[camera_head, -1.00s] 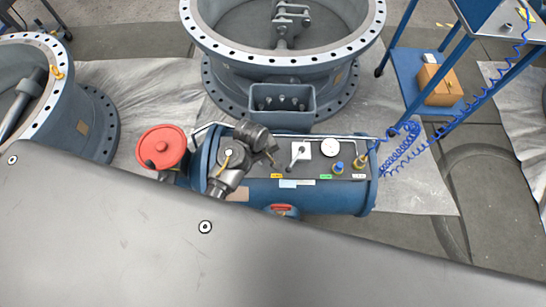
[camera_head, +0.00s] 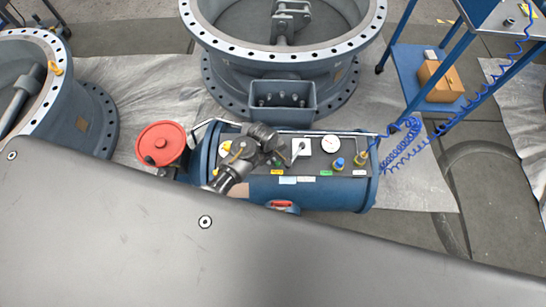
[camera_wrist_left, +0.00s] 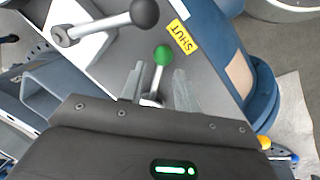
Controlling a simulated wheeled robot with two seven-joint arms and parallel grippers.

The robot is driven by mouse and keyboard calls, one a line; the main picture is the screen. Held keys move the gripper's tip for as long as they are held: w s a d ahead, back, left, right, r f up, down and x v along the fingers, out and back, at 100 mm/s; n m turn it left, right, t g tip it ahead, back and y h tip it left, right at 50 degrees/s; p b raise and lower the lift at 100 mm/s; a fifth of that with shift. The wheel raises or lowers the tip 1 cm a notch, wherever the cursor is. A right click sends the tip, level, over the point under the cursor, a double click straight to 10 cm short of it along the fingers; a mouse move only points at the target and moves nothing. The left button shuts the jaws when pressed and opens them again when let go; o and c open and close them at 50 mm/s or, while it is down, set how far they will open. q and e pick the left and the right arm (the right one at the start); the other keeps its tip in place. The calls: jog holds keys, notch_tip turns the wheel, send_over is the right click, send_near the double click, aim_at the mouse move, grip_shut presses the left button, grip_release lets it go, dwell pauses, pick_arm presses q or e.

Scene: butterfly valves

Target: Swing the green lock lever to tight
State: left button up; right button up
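The green lock lever shows in the left wrist view as a green ball knob (camera_wrist_left: 163,54) on a short metal stem. The stem runs down between the two fingers of my left gripper (camera_wrist_left: 158,88). The fingers stand apart on either side of it, and I see no clear contact. In the head view my left gripper (camera_head: 282,154) is over the top panel of the blue cylinder (camera_head: 330,195) and hides the green knob. A yellow SHUT label (camera_wrist_left: 182,36) lies beside the knob. My right gripper is not in view.
A black-ball lever (camera_wrist_left: 110,25) on a white plate (camera_head: 300,148) is close to my left gripper. A gauge (camera_head: 331,145), a blue knob (camera_head: 339,163) and a coiled blue hose (camera_head: 402,145) are to the right. A red handwheel (camera_head: 161,143) is at left, a flanged valve body (camera_head: 284,70) behind.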

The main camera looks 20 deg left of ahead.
pick_arm(q)
jog(key=shift+f, duration=0.35)
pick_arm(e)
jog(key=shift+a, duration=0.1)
pick_arm(q)
jog(key=shift+c, duration=0.4)
jog(key=shift+d, duration=0.1)
grip_shut()
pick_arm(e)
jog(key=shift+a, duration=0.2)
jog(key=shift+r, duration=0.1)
